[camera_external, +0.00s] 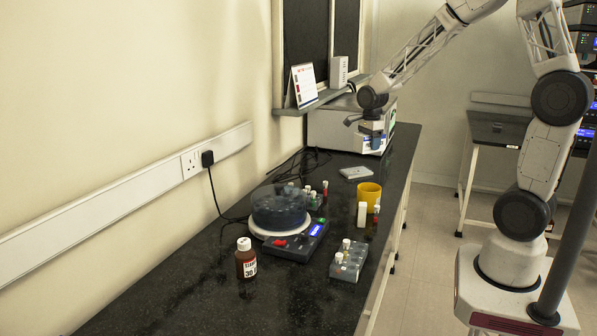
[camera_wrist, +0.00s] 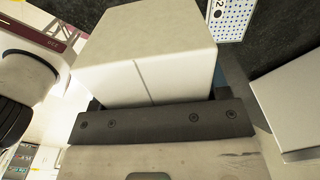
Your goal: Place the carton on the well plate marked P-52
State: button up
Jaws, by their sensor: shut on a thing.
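The carton (camera_wrist: 145,50) is a plain pale box filling the upper middle of the wrist view. My gripper (camera_wrist: 160,112) is shut on it. In the external view my gripper (camera_external: 372,138) hangs above the far part of the bench, in front of the grey instrument; the carton is hard to make out there. The well plate (camera_external: 356,172) lies flat on the dark bench, below and a little left of my gripper. Its blue-dotted top (camera_wrist: 212,22) shows partly past the carton in the wrist view. Its label is cut off, with only a "2" readable.
A grey instrument (camera_external: 325,131) stands behind my gripper. A yellow cup (camera_external: 369,191), white bottle (camera_external: 361,215), tube rack (camera_external: 348,262), round-topped device (camera_external: 279,208) and brown bottle (camera_external: 246,260) stand nearer. A pale box shape (camera_wrist: 290,105) is right in the wrist view.

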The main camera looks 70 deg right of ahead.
jog(key=s+d, duration=0.3)
jog(key=s, duration=0.4)
notch_tip(320, 180, down, 8)
jog(key=shift+w+d+m, duration=0.15)
jog(key=shift+w+m, duration=0.05)
jog(key=shift+m, duration=0.2)
send_over(356, 168)
jog(key=shift+s+a+f, duration=0.1)
jog(key=shift+a+f, duration=0.15)
jog(key=shift+f, duration=0.4)
dwell(0.4)
jog(key=shift+f, duration=1.8)
jog(key=shift+f, duration=0.15)
